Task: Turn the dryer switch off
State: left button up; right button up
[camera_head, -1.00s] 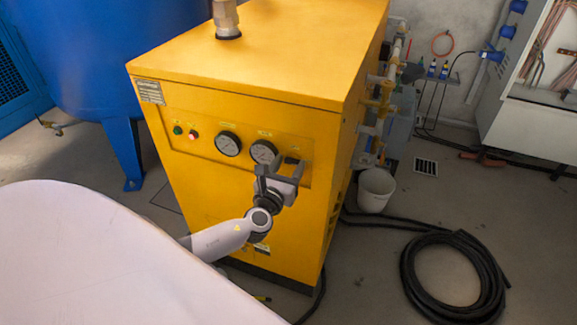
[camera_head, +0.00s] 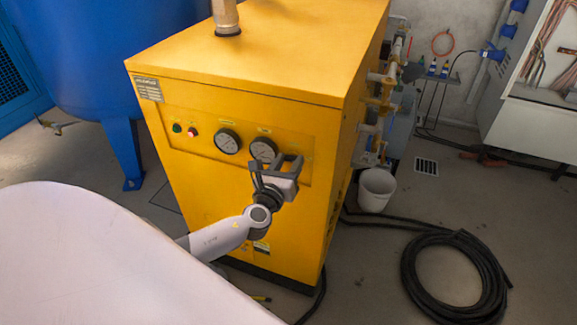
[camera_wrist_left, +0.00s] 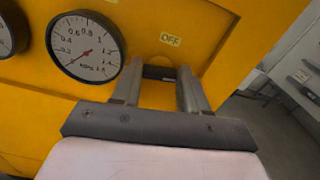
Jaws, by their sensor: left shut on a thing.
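The yellow dryer (camera_head: 235,100) stands in the middle of the head view, with a control panel on its front. My left gripper (camera_head: 277,164) is at the right end of this panel, beside the right gauge. In the left wrist view its fingers (camera_wrist_left: 161,72) stand on both sides of the small dark dryer switch (camera_wrist_left: 158,73), shut on it. Only a little of the switch shows there; in the head view the gripper hides it. An OFF label (camera_wrist_left: 171,40) is on the panel above the switch. My right gripper is not in view.
Two round gauges sit left of the gripper; the right one (camera_head: 263,149) is close to it. Green and red buttons (camera_head: 185,130) are further left.

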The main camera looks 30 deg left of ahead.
pick_arm(q)
jog(key=n+b, duration=0.3)
jog(key=n, duration=0.1)
jog(key=shift+a+f+n, duration=0.1)
jog(key=shift+f+n, duration=0.05)
jog(key=shift+n, duration=0.15)
jog(key=n+b, duration=0.1)
jog(key=n, duration=0.2)
jog(key=shift+n+b, duration=0.4)
jog(key=n+b, duration=0.1)
jog(key=n, duration=0.1)
jog(key=shift+n, duration=0.3)
jog(key=n+b, duration=0.1)
jog(key=n, duration=0.1)
jog(key=shift+a+n, duration=0.1)
jog(key=shift+n, duration=1.7)
jog(key=o, duration=0.8)
jog(key=shift+s, duration=0.1)
